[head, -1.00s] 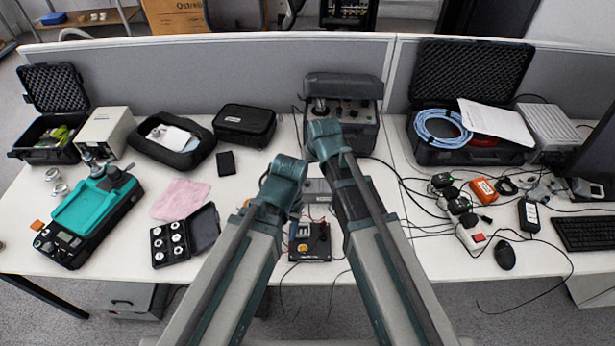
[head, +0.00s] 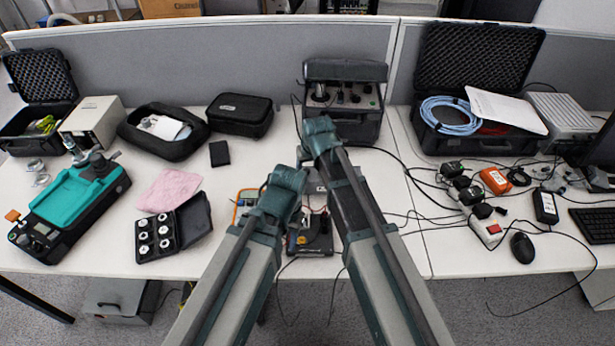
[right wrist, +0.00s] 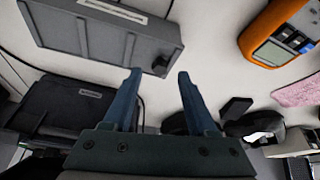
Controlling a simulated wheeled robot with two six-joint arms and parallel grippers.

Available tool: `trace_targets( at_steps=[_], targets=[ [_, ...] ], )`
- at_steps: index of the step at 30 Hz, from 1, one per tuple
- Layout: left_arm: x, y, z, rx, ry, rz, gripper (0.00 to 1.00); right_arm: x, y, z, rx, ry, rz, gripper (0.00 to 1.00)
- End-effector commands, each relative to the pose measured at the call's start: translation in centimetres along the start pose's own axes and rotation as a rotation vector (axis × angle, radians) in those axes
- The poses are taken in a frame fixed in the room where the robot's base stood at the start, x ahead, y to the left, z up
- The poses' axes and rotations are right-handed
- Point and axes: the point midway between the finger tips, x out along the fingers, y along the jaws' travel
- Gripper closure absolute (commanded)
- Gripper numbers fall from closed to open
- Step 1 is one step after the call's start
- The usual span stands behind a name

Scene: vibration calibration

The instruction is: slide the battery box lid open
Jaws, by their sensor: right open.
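A grey box (right wrist: 103,38) with a ribbed top, a pale strip and a small dark knob at one end fills the upper left of the right wrist view. It looks like the battery box; I cannot make out whether its lid has slid. My right gripper (right wrist: 158,74) is open, with nothing between its two blue fingers. The fingertips point toward the knob end of the box, and I see no contact. In the head view my arms mostly hide this area.
An orange meter (right wrist: 277,38) lies right of the grey box in the right wrist view. In the head view, a dark instrument case (head: 343,124) stands behind my arms, a pink cloth (head: 169,189) and black weight case (head: 196,222) lie left, and cables run right.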

Motion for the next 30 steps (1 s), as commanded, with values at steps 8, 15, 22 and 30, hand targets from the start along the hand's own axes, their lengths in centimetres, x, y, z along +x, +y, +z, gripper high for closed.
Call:
trace_targets(
  at_steps=[8,15,22,30],
  targets=[
    [1.96,0.19,-0.12,0.0,0.0,0.0,0.5,2.14,-0.01,0.01,0.0,0.0,0.0,0.42],
    [1.84,0.18,-0.11,0.0,0.0,0.0,0.5,2.02,0.0,-0.01,0.0,0.0,0.0,0.46],
    [1.85,0.18,-0.11,0.0,0.0,0.0,0.5,2.02,0.0,-0.01,0.0,0.0,0.0,0.87],
    [1.85,0.18,-0.11,0.0,0.0,0.0,0.5,2.02,0.0,-0.01,0.0,0.0,0.0,1.0]
  ],
)
